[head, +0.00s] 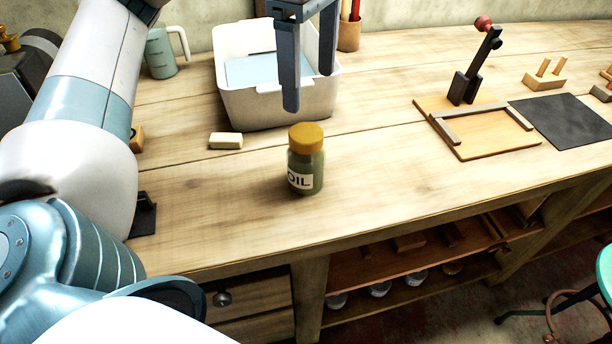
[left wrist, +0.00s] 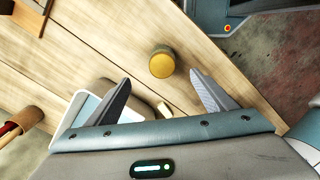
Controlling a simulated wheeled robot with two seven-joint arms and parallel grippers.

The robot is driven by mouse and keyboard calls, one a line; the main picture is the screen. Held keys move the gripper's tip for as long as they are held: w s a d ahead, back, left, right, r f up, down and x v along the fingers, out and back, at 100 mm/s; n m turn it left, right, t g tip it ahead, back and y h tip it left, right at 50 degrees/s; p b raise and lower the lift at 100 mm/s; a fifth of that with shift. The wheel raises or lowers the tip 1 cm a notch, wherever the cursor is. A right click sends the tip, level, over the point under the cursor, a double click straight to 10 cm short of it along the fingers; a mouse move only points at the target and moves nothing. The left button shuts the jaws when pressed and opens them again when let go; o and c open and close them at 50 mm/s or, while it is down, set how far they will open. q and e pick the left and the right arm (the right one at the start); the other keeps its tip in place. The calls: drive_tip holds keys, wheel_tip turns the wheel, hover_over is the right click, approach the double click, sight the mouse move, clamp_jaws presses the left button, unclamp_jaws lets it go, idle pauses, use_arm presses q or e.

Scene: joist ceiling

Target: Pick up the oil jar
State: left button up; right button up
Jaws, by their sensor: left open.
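The oil jar (head: 305,172) is a green jar with a yellow lid and a white OIL label. It stands upright on the wooden workbench near its front edge. My left gripper (head: 311,92) is open and empty, above and behind the jar in the head view, in front of the white basin. In the left wrist view the jar's yellow lid (left wrist: 162,63) lies beyond the gap between the two fingertips of the left gripper (left wrist: 161,85), with clear space around it. My right gripper is not in view.
A white basin (head: 228,98) stands behind the jar, and a small cream block (head: 226,141) lies left of it. A measuring jug (head: 161,54) stands at the back left. A wooden board with a black lever (head: 470,75) is at the right.

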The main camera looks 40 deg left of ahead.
sight(308, 132)
use_arm(q)
drive_tip(key=shift+f, duration=0.1)
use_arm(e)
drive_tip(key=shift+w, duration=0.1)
use_arm(q)
wheel_tip(308, 132, down, 12)
drive_tip(key=shift+f+p, duration=0.15)
drive_tip(key=shift+p, duration=0.85)
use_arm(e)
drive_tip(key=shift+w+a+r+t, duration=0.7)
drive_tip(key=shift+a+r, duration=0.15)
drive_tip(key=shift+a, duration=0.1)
use_arm(q)
drive_tip(key=shift+s+a+f+p, duration=0.1)
drive_tip(key=shift+s+f+p, duration=0.05)
drive_tip(key=shift+f+p, duration=0.25)
wheel_tip(308, 132, down, 3)
drive_tip(key=shift+s+a+f+p, duration=0.1)
drive_tip(key=shift+s+a+p, duration=0.05)
drive_tip(key=shift+p, duration=0.3)
drive_tip(key=shift+f, duration=0.6)
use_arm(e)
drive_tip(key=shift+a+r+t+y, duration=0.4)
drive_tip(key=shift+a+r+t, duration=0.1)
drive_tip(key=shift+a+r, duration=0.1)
